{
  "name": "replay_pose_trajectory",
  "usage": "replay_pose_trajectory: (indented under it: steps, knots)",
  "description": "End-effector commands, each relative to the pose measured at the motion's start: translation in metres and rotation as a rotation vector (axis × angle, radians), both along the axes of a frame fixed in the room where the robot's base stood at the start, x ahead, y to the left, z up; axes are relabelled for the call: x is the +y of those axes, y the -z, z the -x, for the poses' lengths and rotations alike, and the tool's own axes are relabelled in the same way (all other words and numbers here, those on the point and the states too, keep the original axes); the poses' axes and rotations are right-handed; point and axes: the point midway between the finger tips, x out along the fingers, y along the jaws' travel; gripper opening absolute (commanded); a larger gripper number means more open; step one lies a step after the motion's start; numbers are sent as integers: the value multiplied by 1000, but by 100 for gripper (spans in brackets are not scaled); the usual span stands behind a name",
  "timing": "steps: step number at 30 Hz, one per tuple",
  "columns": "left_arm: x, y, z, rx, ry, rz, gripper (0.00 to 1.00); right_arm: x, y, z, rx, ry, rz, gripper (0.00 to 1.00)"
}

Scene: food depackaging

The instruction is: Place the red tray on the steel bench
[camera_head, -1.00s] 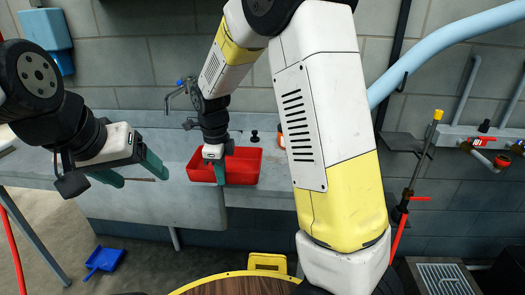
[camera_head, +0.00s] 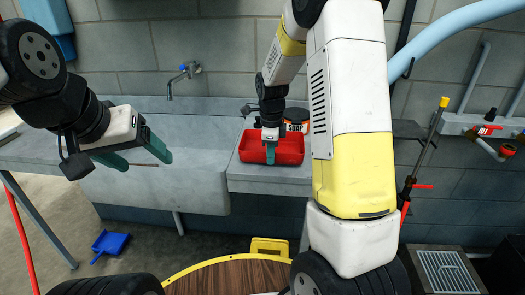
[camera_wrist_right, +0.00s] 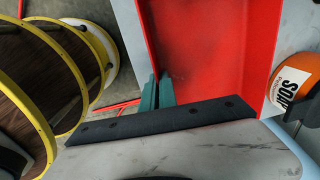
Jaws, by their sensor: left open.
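The red tray (camera_head: 290,152) is at the top of the steel bench (camera_head: 262,186), right of the sink. I cannot tell whether its base touches the bench. My right gripper (camera_head: 271,158) is at the tray's near wall, its green fingers close together around that wall. In the right wrist view, the fingers (camera_wrist_right: 158,93) pinch the wall of the red tray (camera_wrist_right: 210,50). My left gripper (camera_head: 137,158) is open and empty, in the air at the left, in front of the sink.
A tap (camera_head: 183,74) is on the wall above the sink (camera_head: 180,192). A round wooden, yellow-rimmed top (camera_head: 228,277) is below in front.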

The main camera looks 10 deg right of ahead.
Motion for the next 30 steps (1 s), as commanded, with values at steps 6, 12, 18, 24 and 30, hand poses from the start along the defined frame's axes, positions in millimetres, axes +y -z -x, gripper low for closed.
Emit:
replay_pose_trajectory:
  steps: [6,12,18,24,30]
  knots:
    - [0,0,0,0,0,0,72,0,13,0,-1,1,0,0]
    - [0,0,0,0,0,0,72,0,15,0,0,1,0,0]
    - [0,0,0,0,0,0,72,0,16,0,1,1,0,24]
    - [0,0,0,0,0,0,72,0,16,0,0,1,0,24]
    - [0,0,0,0,0,0,72,0,6,0,-3,1,0,24]
